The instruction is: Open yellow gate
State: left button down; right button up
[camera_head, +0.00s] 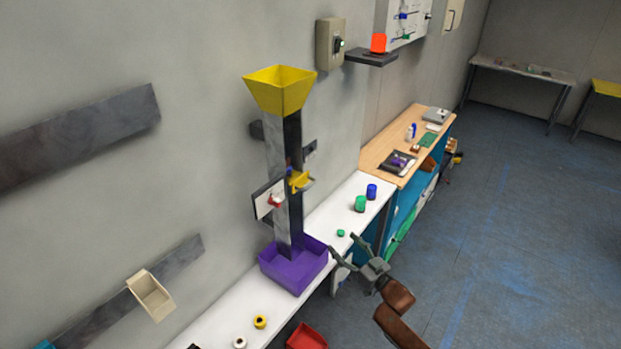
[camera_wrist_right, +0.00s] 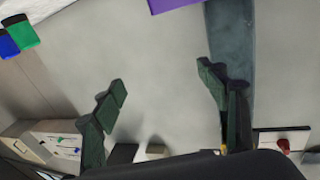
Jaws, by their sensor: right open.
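The yellow gate (camera_head: 299,181) is a small yellow piece on the front of a dark upright chute (camera_head: 276,150). A yellow funnel (camera_head: 281,88) tops the chute, and a purple bin (camera_head: 294,272) stands at its foot. My right gripper (camera_head: 345,246) is open and empty, to the right of and below the gate, apart from it. In the right wrist view its spread fingers (camera_wrist_right: 163,92) have nothing between them but the grey wall behind. The chute (camera_wrist_right: 230,45) shows there at the right, partly behind a finger. I cannot make out the gate there. My left gripper is not in view.
A white panel with a red knob (camera_head: 274,201) sits beside the gate. Green (camera_head: 360,203) and blue (camera_head: 372,191) cylinders and a small green piece (camera_head: 341,233) stand on the white table (camera_head: 322,222). A red bin (camera_head: 306,338) is low in front. Open floor lies at right.

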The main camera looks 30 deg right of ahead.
jog(key=a+r+n+t+y+p, duration=0.1)
jog(key=a+r+y, duration=0.15)
jog(key=r, duration=0.55)
jog(key=a+r+n+t+y+p, duration=0.1)
jog(key=a+r, duration=0.2)
jog(key=r, duration=0.6)
jog(key=n+y, duration=0.2)
jog(key=y, duration=0.1)
send_near(310, 186)
jog(key=w, duration=0.2)
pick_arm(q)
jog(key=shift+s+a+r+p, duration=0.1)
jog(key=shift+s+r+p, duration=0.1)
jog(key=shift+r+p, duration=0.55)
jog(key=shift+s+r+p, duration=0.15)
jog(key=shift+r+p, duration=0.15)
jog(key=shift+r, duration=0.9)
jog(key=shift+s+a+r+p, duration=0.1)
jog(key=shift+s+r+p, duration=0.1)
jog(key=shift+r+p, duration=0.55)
pick_arm(e)
jog(key=shift+x, duration=4.2)
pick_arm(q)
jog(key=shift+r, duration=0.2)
pick_arm(e)
jog(key=shift+s+a+r, duration=0.15)
jog(key=shift+a, duration=0.05)
jog(key=shift+c, duration=0.6)
